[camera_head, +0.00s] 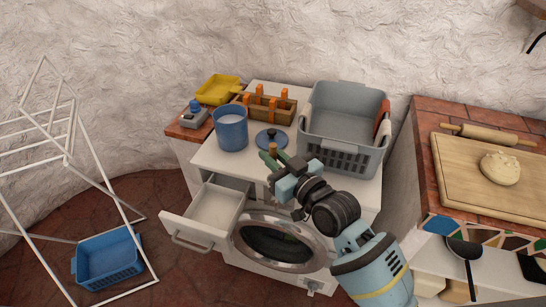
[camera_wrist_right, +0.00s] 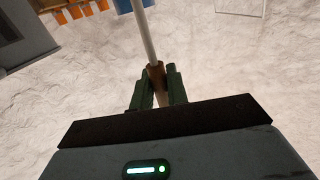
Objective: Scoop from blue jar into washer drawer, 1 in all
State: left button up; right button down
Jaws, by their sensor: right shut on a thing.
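The blue jar (camera_head: 231,131) stands open on the washer top, with white powder inside near its rim. The washer drawer (camera_head: 214,207) is pulled out at the machine's front left, and its white inside looks empty. My right gripper (camera_head: 271,158) is in front of the blue lid, right of the jar and above the drawer's height. In the right wrist view its green fingers (camera_wrist_right: 158,88) are shut on the brown handle of a scoop (camera_wrist_right: 155,70). A thin pale rod runs up from the handle; the scoop's bowl is not visible. My left gripper is out of view.
The blue lid (camera_head: 265,138) lies on the washer top. A grey basket (camera_head: 345,125) stands at right, a wooden rack with orange pegs (camera_head: 283,113) behind. The round washer door (camera_head: 279,243) is below the gripper. A drying rack (camera_head: 70,150) stands left.

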jog(key=shift+s+d+f, duration=0.1)
jog(key=shift+s+d, duration=0.05)
jog(key=shift+d, duration=0.2)
jog(key=s+d+f+m+t+h, duration=0.1)
jog(key=s+d+m+h, duration=0.2)
jog(key=d, duration=0.7)
jog(key=s+d+m+t+h, duration=0.2)
jog(key=s+d+m+h, duration=0.2)
jog(key=s+d+h, duration=0.3)
jog(key=s+d, duration=0.2)
jog(key=d, duration=0.1)
jog(key=shift+f+t+h, duration=0.3)
jog(key=shift+f+h, duration=0.1)
jog(key=shift+a, duration=0.1)
